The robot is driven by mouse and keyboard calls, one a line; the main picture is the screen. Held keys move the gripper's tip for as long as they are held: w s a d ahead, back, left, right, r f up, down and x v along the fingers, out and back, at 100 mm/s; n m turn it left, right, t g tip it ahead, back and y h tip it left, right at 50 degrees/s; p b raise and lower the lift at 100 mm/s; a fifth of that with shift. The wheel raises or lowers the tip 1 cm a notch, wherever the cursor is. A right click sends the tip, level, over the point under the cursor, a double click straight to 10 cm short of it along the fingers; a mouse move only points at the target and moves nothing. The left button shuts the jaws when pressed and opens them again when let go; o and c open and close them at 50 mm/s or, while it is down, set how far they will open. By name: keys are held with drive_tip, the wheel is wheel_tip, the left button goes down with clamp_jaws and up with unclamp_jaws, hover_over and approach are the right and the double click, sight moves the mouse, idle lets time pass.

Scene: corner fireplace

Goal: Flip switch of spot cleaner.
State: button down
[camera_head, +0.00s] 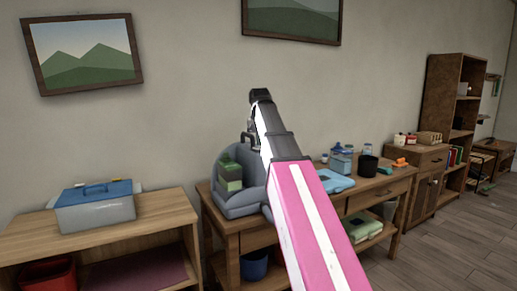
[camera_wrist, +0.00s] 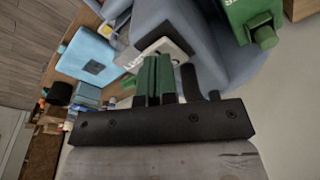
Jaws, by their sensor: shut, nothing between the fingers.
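The spot cleaner (camera_head: 240,203), a blue-grey machine with green parts, stands on the wooden table, partly hidden behind my arm in the head view. In the wrist view its blue-grey body (camera_wrist: 225,50) fills the upper middle, with a green part (camera_wrist: 245,18) at top right and a pale lettered label near the fingertips. My gripper (camera_wrist: 156,72) is shut and empty, its fingers pointing at the body beside the label. I cannot tell whether they touch it. I cannot make out the switch.
A blue folded cloth (camera_head: 335,182) lies right of the cleaner on the table (camera_head: 255,240). Behind it are bottles and a black cup (camera_head: 367,166). A low wooden shelf (camera_head: 165,215) at left bears a grey-blue box (camera_head: 95,210). Open floor lies at right.

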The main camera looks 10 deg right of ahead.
sight(260, 148)
drive_tip(key=shift+f, duration=0.55)
idle(0.4)
drive_tip(key=shift+r, duration=3.5)
drive_tip(key=shift+s, duration=0.1)
